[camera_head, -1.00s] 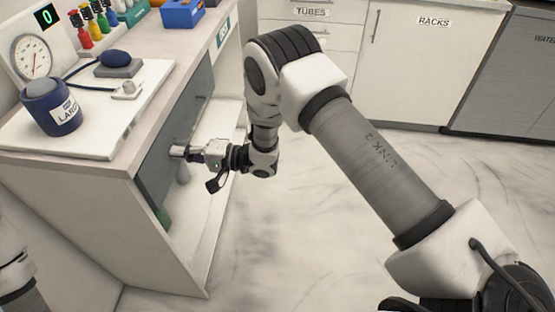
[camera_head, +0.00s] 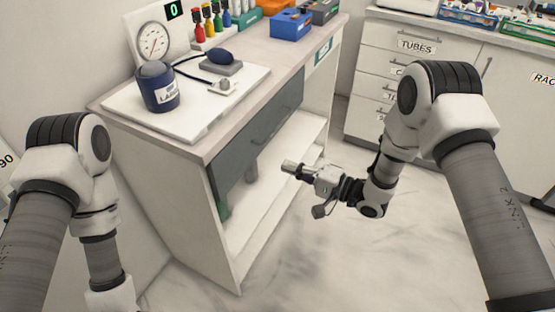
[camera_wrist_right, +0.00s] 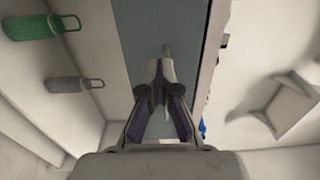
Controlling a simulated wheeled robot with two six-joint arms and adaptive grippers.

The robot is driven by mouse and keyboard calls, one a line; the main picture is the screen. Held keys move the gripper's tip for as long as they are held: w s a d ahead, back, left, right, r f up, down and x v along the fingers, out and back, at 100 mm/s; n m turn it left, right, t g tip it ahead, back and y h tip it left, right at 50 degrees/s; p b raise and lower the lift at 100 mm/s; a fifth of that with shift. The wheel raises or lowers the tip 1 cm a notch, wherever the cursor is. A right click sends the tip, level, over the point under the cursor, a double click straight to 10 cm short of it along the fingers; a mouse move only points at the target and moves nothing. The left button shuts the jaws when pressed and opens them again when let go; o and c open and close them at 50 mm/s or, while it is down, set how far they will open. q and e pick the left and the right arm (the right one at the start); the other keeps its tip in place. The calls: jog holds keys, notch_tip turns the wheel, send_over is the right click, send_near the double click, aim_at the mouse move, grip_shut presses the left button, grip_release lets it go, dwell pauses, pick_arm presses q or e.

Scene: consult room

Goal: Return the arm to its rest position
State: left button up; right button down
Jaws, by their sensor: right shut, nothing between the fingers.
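My right gripper (camera_head: 288,166) is shut and empty. It points left toward the desk, in front of the open space under the grey drawer (camera_head: 232,170). In the right wrist view its fingers (camera_wrist_right: 160,72) are together, with the grey drawer front behind them. The drawer looks closed, flush with the desk. My right arm is bent, with its elbow raised at the right of the head view. My left arm hangs at the left, and its gripper is below the picture.
The desk (camera_head: 215,135) carries a white board with a gauge (camera_head: 153,40) and a dark blue cuff (camera_head: 158,92). A green bottle (camera_wrist_right: 38,26) and a grey bottle (camera_wrist_right: 75,85) stand under the drawer. White cabinets (camera_head: 385,65) stand behind. Floor is clear between desk and cabinets.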

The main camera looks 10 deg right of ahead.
jog(key=s+d+f+n+g+h+p, duration=0.2)
jog(key=s+d+f+g+h, duration=0.1)
jog(key=s, duration=0.8)
jog(key=s+d+f+n+g+h+p, duration=0.2)
jog(key=s+d+f+h, duration=0.4)
jog(key=s, duration=0.5)
jog(key=s+d+f+n+g+h+p, duration=0.2)
jog(key=s+d+f+g+h+p, duration=0.1)
jog(key=s, duration=0.7)
jog(key=d+f+g+h, duration=0.1)
jog(key=d+g+h, duration=0.1)
jog(key=d+h, duration=0.1)
jog(key=shift+s+d+f+p, duration=0.25)
jog(key=shift+s+f+p, duration=0.05)
jog(key=shift+s+f, duration=0.1)
